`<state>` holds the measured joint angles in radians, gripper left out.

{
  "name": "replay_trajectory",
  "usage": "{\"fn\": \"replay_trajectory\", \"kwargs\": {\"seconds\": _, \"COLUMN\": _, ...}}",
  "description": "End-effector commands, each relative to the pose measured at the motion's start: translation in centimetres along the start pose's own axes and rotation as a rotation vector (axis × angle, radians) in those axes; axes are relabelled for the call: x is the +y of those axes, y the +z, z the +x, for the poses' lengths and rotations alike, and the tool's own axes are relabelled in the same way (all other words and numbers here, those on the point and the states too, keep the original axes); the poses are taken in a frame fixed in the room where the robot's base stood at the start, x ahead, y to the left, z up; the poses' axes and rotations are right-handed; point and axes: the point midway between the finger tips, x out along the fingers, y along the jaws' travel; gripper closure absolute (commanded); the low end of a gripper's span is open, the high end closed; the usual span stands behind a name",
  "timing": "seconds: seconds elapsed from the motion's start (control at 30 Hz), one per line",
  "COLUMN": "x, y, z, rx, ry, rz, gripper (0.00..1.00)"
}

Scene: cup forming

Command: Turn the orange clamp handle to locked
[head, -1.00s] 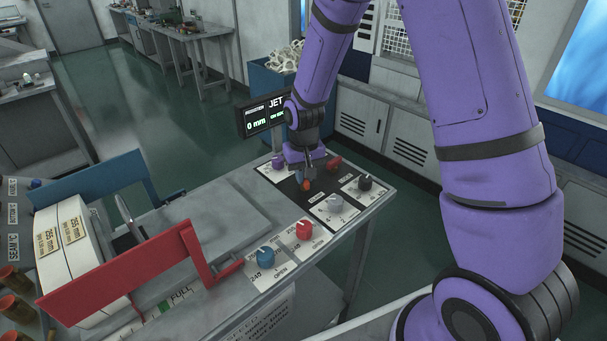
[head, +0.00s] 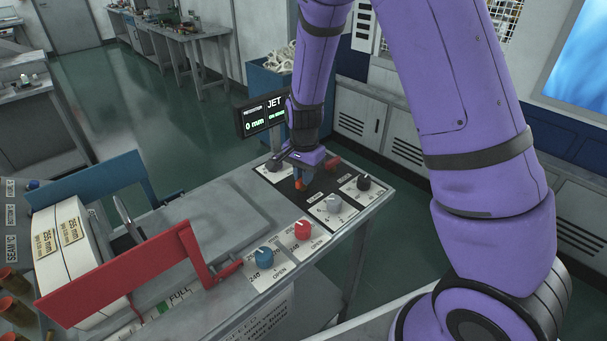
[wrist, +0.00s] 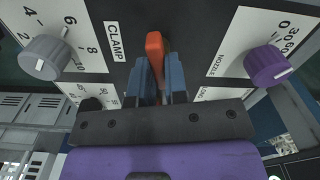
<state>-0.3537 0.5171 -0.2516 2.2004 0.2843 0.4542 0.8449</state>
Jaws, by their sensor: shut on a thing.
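The orange clamp handle (wrist: 154,45) sticks out from a dark panel beside the white CLAMP label (wrist: 114,41) in the wrist view. My gripper (wrist: 161,68) is shut on the handle, with one blue-grey finger on each side. The handle's end shows above the fingertips. In the head view my gripper (head: 303,176) reaches down onto the console, and a bit of the orange handle (head: 299,185) shows below it. The handle's base and any locked marking are hidden or too small to read.
Close by are a grey knob (wrist: 45,57), a purple NOZZLE knob (wrist: 268,66), a black knob (head: 364,183), a red knob (head: 303,230) and a blue knob (head: 265,256). A display (head: 263,116) stands behind the console. A red bar (head: 120,270) crosses the front left.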

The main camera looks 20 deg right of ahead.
Motion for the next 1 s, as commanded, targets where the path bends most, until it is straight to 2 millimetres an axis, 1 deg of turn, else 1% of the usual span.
{"fn": "replay_trajectory", "kwargs": {"seconds": 0.2, "x": -0.03, "y": 0.01, "z": -0.05, "rx": 0.001, "ry": -0.002, "rz": 0.136, "gripper": 1.0}}
{"fn": "replay_trajectory", "kwargs": {"seconds": 0.4, "x": 0.01, "y": -0.03, "z": -0.05, "rx": 0.002, "ry": -0.002, "rz": 0.213, "gripper": 1.0}}
{"fn": "replay_trajectory", "kwargs": {"seconds": 0.63, "x": 0.02, "y": -0.02, "z": -0.05, "rx": 0.001, "ry": -0.003, "rz": 0.25, "gripper": 1.0}}
{"fn": "replay_trajectory", "kwargs": {"seconds": 1.0, "x": 0.02, "y": -0.02, "z": -0.05, "rx": 0.001, "ry": -0.003, "rz": 0.254, "gripper": 1.0}}
